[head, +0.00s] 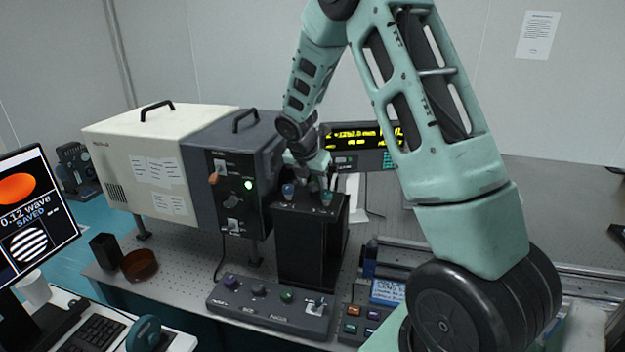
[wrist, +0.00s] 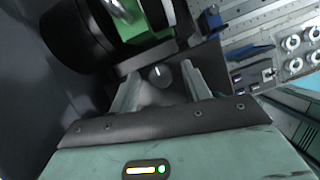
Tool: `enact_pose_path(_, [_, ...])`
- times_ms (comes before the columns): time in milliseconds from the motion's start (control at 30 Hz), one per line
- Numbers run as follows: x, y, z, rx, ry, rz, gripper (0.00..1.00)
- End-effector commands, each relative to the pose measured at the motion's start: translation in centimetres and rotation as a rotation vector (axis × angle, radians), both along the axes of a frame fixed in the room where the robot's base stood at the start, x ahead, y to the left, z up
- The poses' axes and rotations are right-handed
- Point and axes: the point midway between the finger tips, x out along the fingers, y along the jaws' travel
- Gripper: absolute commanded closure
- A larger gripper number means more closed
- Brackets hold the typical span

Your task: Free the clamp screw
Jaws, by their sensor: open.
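A black stand (head: 307,240) rises from the optical table, with a blue knob (head: 288,190) and a teal knob (head: 327,197) on top. My gripper (head: 316,178) is down at the top of this stand, and its fingertips are partly hidden. In the wrist view my gripper (wrist: 161,76) is open, its two pale fingers apart. A small dark round knob (wrist: 159,73) with a white mark shows between the fingertips. It looks like the clamp screw, but I cannot tell for certain. I see no finger touching it, and its depth relative to the fingertips is unclear.
A grey box with a switch panel (head: 232,195) stands left of the stand. A display with yellow digits (head: 356,134) stands behind. A control box with knobs (head: 268,312) lies in front. A green-and-black round part (wrist: 130,20) is close beyond the fingers.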

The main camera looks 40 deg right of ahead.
Motion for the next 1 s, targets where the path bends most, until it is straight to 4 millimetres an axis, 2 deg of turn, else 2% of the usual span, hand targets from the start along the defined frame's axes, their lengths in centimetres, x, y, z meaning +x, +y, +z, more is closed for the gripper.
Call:
enact_pose_path(200, [0.01, -0.03, -0.02, 0.0, 0.0, 0.0, 0.52])
enact_pose_path(267, [0.01, -0.02, -0.01, 0.0, 0.0, 0.0, 0.66])
enact_pose_path(367, [0.01, -0.02, -0.01, 0.0, 0.0, 0.0, 0.94])
enact_pose_path(400, [0.0, -0.02, 0.0, 0.0, 0.0, 0.0, 0.97])
enact_pose_path(733, [0.02, -0.02, 0.05, -0.001, 0.001, -0.035, 0.97])
enact_pose_path(1000, [0.15, 0.03, 0.15, -0.001, 0.001, -0.192, 0.97])
